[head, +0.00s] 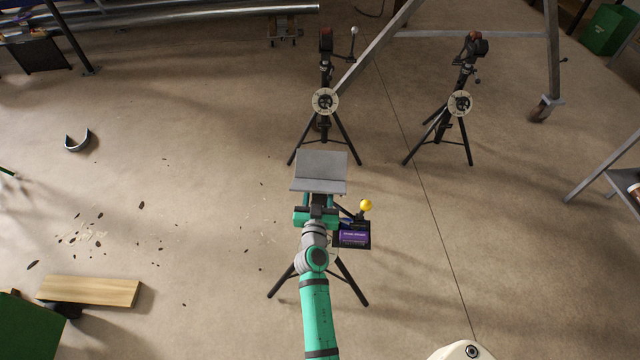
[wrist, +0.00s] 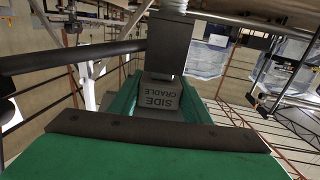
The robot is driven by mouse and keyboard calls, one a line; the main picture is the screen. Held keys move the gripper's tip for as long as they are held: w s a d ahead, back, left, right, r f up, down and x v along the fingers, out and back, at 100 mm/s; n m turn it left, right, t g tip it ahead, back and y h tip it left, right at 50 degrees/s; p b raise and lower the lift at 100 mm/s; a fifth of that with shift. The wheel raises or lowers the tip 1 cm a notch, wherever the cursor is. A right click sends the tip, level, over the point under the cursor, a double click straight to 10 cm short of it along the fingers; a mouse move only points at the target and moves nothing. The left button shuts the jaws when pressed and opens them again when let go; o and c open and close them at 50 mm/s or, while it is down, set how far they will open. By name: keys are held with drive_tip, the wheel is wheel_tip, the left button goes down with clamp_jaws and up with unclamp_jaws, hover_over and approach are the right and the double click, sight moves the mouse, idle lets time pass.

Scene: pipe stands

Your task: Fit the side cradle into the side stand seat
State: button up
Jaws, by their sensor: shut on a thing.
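The side cradle (head: 320,172) is a grey, bent, V-like plate in the head view. In the wrist view its grey block (wrist: 160,95) reads "SIDE CRADLE" upside down. My gripper (head: 316,212) is shut on it, with the green fingers on either side of the block.
Two black tripod stands with round discs, left (head: 325,102) and right (head: 460,104), stand farther back. A grey curved piece (head: 77,140) lies on the left floor. A wooden plank (head: 88,291) is at lower left. A metal frame (head: 548,60) stands behind. Floor on both sides is mostly free.

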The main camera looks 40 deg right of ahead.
drive_tip(key=shift+f, duration=0.55)
drive_tip(key=o, duration=1.6)
drive_tip(key=shift+f, duration=0.15)
drive_tip(key=shift+v, duration=2.55)
drive_tip(key=shift+s, duration=0.1)
drive_tip(key=v, duration=1)
drive_tip(key=shift+s+a, duration=0.2)
drive_tip(key=shift+s, duration=0.05)
